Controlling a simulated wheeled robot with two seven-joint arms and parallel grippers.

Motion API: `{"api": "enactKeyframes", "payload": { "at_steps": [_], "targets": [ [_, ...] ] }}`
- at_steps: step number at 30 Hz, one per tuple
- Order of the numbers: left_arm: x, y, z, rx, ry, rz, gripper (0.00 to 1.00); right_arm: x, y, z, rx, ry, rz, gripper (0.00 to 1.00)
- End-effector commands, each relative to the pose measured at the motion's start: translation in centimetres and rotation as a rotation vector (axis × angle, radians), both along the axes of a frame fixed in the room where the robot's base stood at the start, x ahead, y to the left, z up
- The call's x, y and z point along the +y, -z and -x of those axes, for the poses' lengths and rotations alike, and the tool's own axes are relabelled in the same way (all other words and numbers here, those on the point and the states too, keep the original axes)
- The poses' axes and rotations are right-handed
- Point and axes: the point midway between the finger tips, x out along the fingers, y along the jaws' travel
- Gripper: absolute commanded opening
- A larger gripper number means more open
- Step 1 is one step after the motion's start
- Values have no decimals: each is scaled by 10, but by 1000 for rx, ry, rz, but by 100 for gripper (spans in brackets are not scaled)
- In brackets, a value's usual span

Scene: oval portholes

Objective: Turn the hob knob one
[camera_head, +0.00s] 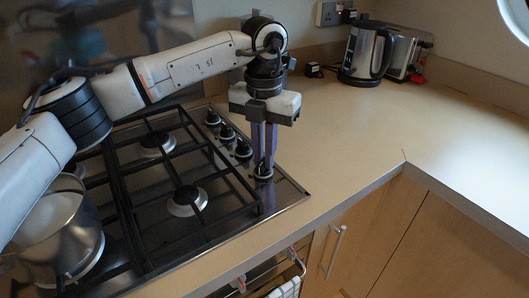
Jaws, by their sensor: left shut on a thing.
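The hob (145,215) is a dark steel plate with black pan grates, set in the worktop. A row of several knobs runs along its right side: a far knob (212,118), another knob (226,132) and a third knob (243,149). The nearest knob (264,172) is at the front end of the row. My left gripper (264,168) points straight down over this nearest knob, its purple fingers shut on it. The fingers partly hide the knob top, and I cannot tell its exact angle. My right gripper is not in view.
A steel pot (55,240) stands on the hob at the left, partly behind my left arm. A kettle (367,52) and a toaster (405,52) stand at the back right. The worktop (345,135) right of the hob is clear.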

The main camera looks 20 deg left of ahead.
Motion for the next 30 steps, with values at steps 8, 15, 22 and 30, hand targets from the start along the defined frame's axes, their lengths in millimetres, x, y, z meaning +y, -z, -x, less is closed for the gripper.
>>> {"api": "enactKeyframes", "payload": {
  "at_steps": [8, 15, 22, 30],
  "targets": [
    [1, 0, 0, 0, -260, 0, 0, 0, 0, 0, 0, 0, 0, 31],
    [2, 0, 0, -1, -461, 0, 0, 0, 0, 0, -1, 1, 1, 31],
    [3, 0, 0, -1, -599, 0, 0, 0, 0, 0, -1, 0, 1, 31],
    [3, 0, 0, -1, -680, 0, 0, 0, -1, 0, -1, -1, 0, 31]
  ]
}}
